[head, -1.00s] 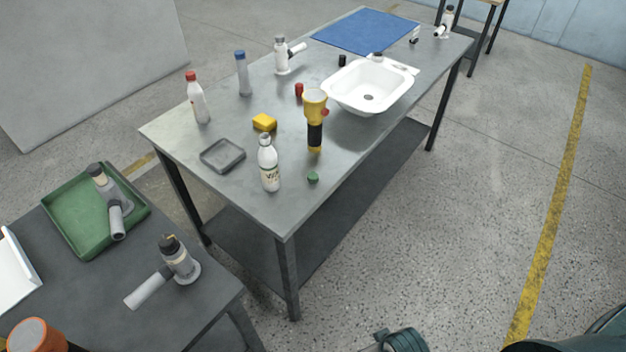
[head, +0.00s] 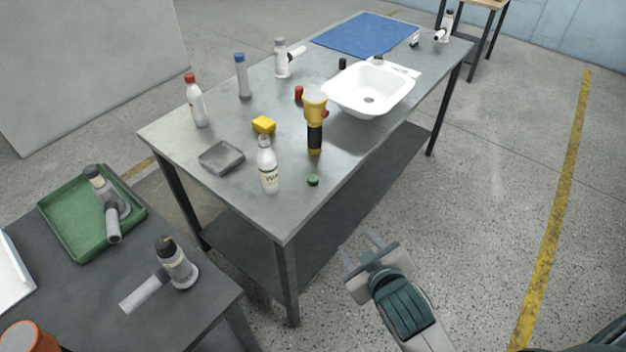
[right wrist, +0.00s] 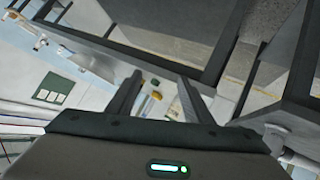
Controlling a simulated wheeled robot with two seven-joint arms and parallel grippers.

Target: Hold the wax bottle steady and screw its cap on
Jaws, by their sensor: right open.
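The wax bottle (head: 268,168) is white with a printed label and stands upright and uncapped near the front edge of the metal table. A small green cap (head: 313,181) lies on the table to its right. My right gripper (head: 363,253) is open and empty, off the table's front edge, lower in the picture than the bottle and cap. In the right wrist view its two fingers (right wrist: 155,97) are spread, with nothing between them. My left gripper is not in view.
A yellow and black flashlight (head: 315,125) stands behind the cap. A grey tray (head: 221,157), yellow block (head: 264,125), red-capped bottle (head: 196,102) and white basin (head: 368,88) share the metal table (head: 345,165). A darker table (head: 75,290) with a green tray (head: 72,238) is at left.

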